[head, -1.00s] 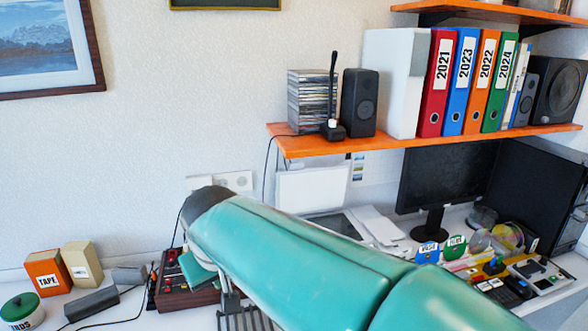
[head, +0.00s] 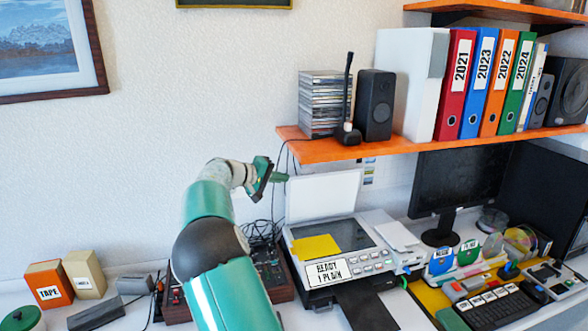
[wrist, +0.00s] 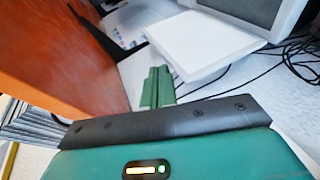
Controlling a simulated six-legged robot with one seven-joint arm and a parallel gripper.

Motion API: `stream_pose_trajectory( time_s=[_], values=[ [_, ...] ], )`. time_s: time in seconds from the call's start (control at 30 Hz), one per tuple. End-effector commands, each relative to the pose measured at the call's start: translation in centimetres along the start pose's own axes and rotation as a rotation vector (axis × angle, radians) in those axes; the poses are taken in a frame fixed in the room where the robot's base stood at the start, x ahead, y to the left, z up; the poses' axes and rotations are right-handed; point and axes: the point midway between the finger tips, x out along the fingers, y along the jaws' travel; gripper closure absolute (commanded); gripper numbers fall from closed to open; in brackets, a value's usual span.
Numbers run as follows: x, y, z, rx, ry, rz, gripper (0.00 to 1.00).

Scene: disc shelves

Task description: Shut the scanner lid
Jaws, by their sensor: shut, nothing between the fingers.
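The scanner (head: 335,250) stands on the desk below the orange shelf, with a dark glass bed and a front button panel. Its white lid (head: 322,196) is raised, standing about upright at the back. A yellow sheet (head: 316,247) lies on the left part of the glass. My gripper (head: 283,177) is left of the raised lid, near its upper left edge and below the shelf; its fingers are shut and empty. In the wrist view the green fingers (wrist: 158,88) point toward the white lid (wrist: 205,45), with a gap apparent between them.
The orange shelf (head: 400,142) hangs above the scanner, carrying disc cases (head: 325,103), a speaker (head: 375,104) and binders. Cables (head: 262,230) lie behind my arm. A monitor (head: 460,185) stands right. The space above the scanner glass is clear.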

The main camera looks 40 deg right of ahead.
Motion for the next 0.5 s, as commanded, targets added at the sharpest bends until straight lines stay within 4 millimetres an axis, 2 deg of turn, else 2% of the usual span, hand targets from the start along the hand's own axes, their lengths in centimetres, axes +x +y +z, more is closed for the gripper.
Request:
stream_pose_trajectory(
  time_s=[0.03, 0.2, 0.33, 0.5],
  values=[
    [0.7, -0.9, -1.4, -0.02, 0.009, 0.073, 1.0],
    [1.4, -2.5, -4.8, -0.062, 0.054, 0.267, 1.0],
    [1.2, -3.5, -6.3, -0.078, 0.08, 0.348, 1.0],
    [1.7, -3.5, -6.9, -0.083, 0.089, 0.372, 1.0]
  ],
)
